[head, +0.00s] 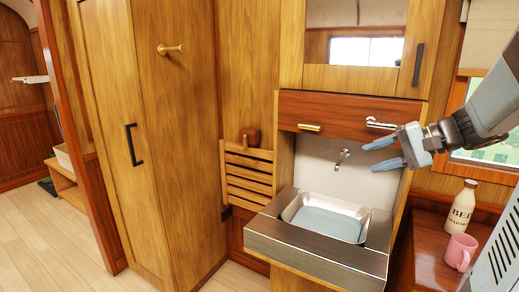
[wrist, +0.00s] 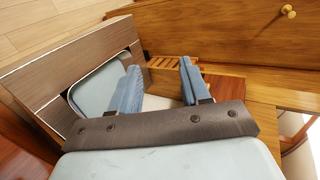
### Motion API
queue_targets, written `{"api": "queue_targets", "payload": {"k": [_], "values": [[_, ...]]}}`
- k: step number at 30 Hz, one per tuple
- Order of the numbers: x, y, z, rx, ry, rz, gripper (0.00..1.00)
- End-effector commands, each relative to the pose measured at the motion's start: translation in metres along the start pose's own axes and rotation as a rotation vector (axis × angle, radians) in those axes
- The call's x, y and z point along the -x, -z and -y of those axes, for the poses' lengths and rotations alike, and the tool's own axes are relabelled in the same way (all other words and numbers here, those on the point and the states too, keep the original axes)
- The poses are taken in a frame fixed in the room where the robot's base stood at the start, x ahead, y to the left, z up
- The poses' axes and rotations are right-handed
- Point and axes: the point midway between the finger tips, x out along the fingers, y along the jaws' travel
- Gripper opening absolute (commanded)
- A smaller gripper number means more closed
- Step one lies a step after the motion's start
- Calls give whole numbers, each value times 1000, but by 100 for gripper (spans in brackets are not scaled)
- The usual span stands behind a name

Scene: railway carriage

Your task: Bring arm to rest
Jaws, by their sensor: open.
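My gripper (head: 379,153) is open and empty, with two blue fingers apart. In the head view it is at the right, in front of the washstand, level with the tap and below the drawer handles. My arm reaches in from the upper right. In the wrist view the open fingers (wrist: 160,90) show above the sink area, with nothing between them.
The steel sink (head: 325,222) lies below my gripper, under a tap (head: 343,157). A cream bottle (head: 461,207) and a pink mug (head: 460,251) stand on a red-brown surface at the right. A slatted wooden rack (head: 249,178) is left of the sink. Floor at far left is clear.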

Motion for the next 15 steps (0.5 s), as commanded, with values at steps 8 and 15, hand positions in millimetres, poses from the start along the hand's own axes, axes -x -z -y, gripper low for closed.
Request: {"api": "queue_targets", "payload": {"k": [8, 15], "values": [[-21, -89, -16, 184, -367, 70, 47], [-13, -134, -35, 405, -645, 11, 47]]}}
